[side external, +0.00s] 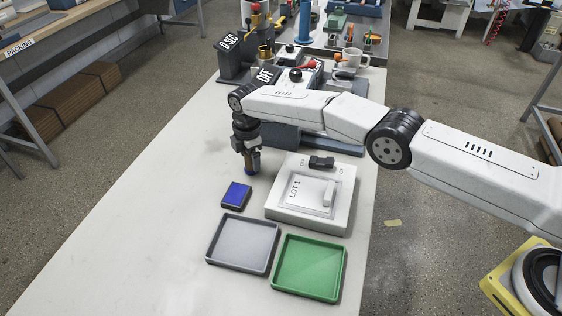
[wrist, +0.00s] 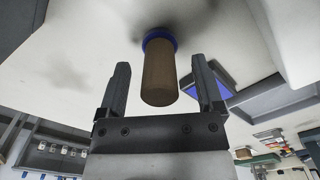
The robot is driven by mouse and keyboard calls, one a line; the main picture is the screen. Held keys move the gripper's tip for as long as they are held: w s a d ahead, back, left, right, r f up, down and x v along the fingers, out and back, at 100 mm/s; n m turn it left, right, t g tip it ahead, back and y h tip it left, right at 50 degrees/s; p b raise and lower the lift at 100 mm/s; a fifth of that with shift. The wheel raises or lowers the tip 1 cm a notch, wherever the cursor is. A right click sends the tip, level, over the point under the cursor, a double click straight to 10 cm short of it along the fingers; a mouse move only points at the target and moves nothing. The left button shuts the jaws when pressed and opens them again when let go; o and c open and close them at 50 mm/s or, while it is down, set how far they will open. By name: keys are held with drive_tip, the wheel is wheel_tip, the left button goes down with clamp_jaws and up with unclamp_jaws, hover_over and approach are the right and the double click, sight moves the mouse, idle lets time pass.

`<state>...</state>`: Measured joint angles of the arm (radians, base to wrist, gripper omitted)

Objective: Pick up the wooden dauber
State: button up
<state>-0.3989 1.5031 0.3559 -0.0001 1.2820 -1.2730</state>
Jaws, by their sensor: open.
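The wooden dauber, a brown cylinder with a blue ring at its base, stands on the white table. In the wrist view the dauber (wrist: 160,75) shows between the two dark fingers of my gripper (wrist: 161,80), with a gap on each side. In the side external view the dauber (side external: 252,163) is directly below my gripper (side external: 250,150), which partly hides its top. My gripper is open and points down. I cannot tell exactly how far the fingers reach down along the handle.
A blue ink pad (side external: 236,195) lies just in front of the dauber. A white box (side external: 310,205) marked LOT 1 stands to the right. A grey tray (side external: 243,268) and a green tray (side external: 309,292) lie nearer the camera. The table's left side (side external: 130,235) is clear.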

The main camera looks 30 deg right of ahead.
clamp_jaws()
drive_tip(key=shift+r, duration=0.2)
idle(0.3)
drive_tip(key=shift+r, duration=1.35)
drive_tip(key=s+d+r, duration=0.2)
drive_tip(key=s+r, duration=0.3)
drive_tip(key=s, duration=0.1)
drive_tip(key=s+d+r, duration=0.2)
drive_tip(key=s+r, duration=0.3)
drive_tip(key=s, duration=0.2)
drive_tip(key=shift+d, duration=0.3)
drive_tip(key=shift+s, duration=0.1)
